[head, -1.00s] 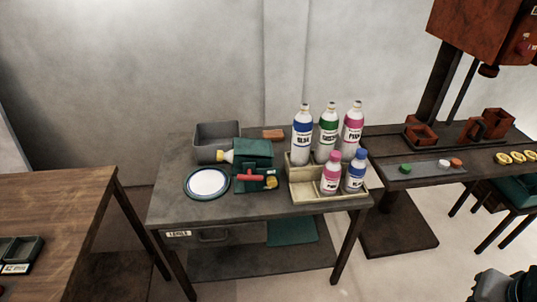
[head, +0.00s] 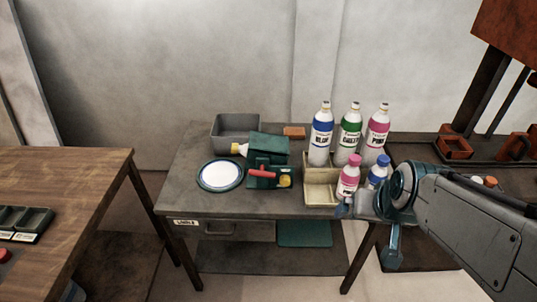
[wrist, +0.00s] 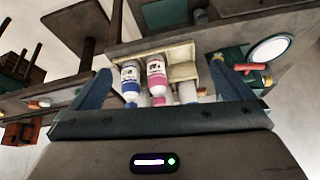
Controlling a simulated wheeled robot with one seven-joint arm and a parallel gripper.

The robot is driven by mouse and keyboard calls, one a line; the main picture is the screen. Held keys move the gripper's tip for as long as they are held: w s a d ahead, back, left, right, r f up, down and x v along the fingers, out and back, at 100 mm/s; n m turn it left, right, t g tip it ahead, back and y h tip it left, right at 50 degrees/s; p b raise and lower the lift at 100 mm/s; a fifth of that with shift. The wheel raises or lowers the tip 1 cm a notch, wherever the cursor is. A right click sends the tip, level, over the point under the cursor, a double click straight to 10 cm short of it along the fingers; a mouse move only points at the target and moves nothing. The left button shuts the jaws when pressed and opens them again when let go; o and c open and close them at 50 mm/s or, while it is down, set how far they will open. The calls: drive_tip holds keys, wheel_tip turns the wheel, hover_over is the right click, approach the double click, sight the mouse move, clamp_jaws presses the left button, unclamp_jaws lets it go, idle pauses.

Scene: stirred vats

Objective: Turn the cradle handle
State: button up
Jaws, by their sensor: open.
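The green cradle (head: 268,149) stands on the grey table, with a bottle with a yellow cap (head: 239,149) lying in it. Its red handle (head: 262,173) sticks out at the front, beside a small yellow piece (head: 285,181). The red handle also shows in the wrist view (wrist: 246,67), at the upper right. My gripper (wrist: 165,85) is open and empty, its two fingers spread in the wrist view. In the head view my arm comes in from the right, its end near the crate's front right corner, well right of the cradle. The fingers are mostly hidden there.
A white dish with a blue rim (head: 220,174) lies left of the cradle. A grey bin (head: 236,129) and an orange block (head: 294,132) are behind.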

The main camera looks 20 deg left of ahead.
drive_tip(key=w+a+f+n+t+y+b, duration=0.1)
drive_tip(key=w+a+f+t+y+b, duration=0.15)
drive_tip(key=w+a+f, duration=0.4)
drive_tip(key=w+a+f+n+t+y+b, duration=0.1)
drive_tip(key=w+a+f+t+b, duration=0.2)
drive_tip(key=a, duration=0.6)
drive_tip(key=t+b, duration=0.7)
drive_tip(key=b, duration=0.1)
approach(262, 176)
drive_tip(key=x, duration=1)
drive_tip(key=shift+w+a+f, duration=0.1)
drive_tip(key=shift+w, duration=0.2)
drive_tip(key=c, duration=0.7)
